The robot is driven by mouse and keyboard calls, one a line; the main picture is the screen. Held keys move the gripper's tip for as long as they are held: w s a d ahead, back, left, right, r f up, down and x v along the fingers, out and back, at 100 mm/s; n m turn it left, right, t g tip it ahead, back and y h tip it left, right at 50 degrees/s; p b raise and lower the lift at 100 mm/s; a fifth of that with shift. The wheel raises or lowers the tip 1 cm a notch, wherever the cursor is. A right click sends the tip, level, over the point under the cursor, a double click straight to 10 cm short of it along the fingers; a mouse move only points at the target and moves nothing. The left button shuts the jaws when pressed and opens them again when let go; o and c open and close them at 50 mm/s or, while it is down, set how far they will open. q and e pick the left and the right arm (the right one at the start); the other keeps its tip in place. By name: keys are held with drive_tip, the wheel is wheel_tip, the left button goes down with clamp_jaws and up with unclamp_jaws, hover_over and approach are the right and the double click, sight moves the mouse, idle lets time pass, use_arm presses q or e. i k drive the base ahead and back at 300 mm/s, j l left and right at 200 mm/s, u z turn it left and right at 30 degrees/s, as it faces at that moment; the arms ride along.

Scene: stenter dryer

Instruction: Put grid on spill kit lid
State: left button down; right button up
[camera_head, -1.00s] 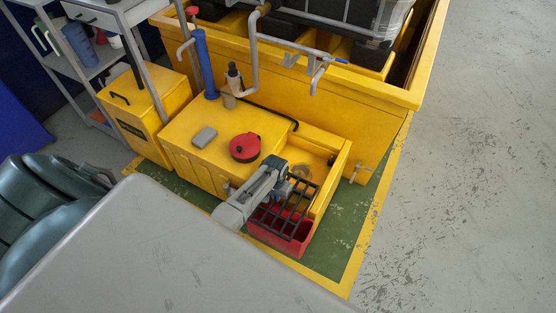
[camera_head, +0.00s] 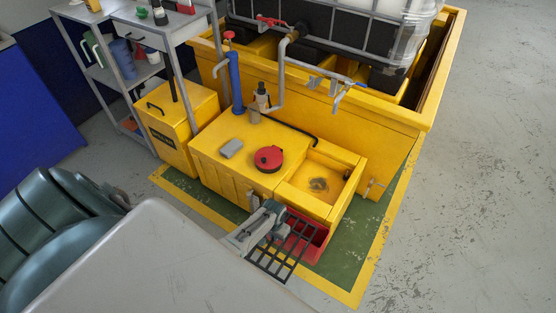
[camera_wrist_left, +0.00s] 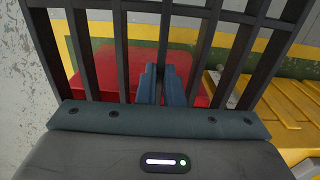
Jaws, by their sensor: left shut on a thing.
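The grid (camera_head: 281,256) is a black barred grate. My left gripper (camera_head: 270,230) is shut on it and holds it tilted in front of the yellow tub, partly over the red bin. In the left wrist view the gripper fingers (camera_wrist_left: 163,85) are closed at the grid's bars (camera_wrist_left: 120,50), with the red bin (camera_wrist_left: 145,60) behind. The spill kit is a yellow box at the left; its lid (camera_head: 190,103) is closed, has a black handle and looks bare. The grid is apart from it, to its lower right. My right gripper is not in view.
The yellow tub (camera_head: 215,165) carries a red round cap (camera_head: 268,158), a grey block (camera_head: 231,148), a bottle and a blue-grey pipe between grid and lid. A grey shelf (camera_head: 95,78) stands behind the spill kit. Open floor (camera_head: 480,180) lies to the right.

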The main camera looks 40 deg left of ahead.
sight(179, 95)
drive_tip(key=k+j, duration=0.15)
drive_tip(key=j, duration=0.15)
drive_tip(key=k+j+z, duration=0.1)
drive_tip(key=j, duration=0.45)
drive_tip(key=j+z, duration=0.1)
drive_tip(key=j, duration=0.5)
drive_tip(key=k+j+z, duration=0.1)
drive_tip(key=j, duration=0.45)
drive_tip(key=k+j+z, duration=0.1)
drive_tip(key=j, duration=0.45)
drive_tip(key=k+j+z, duration=0.1)
drive_tip(key=k+j, duration=0.2)
drive_tip(key=j, duration=0.25)
drive_tip(key=k+j+z, duration=0.1)
drive_tip(key=j, duration=0.4)
drive_tip(key=k+j+z, duration=0.1)
drive_tip(key=k+j, duration=0.15)
drive_tip(key=j, duration=0.25)
drive_tip(key=k+j+z, duration=0.1)
drive_tip(key=j, duration=0.4)
drive_tip(key=k, duration=0.1)
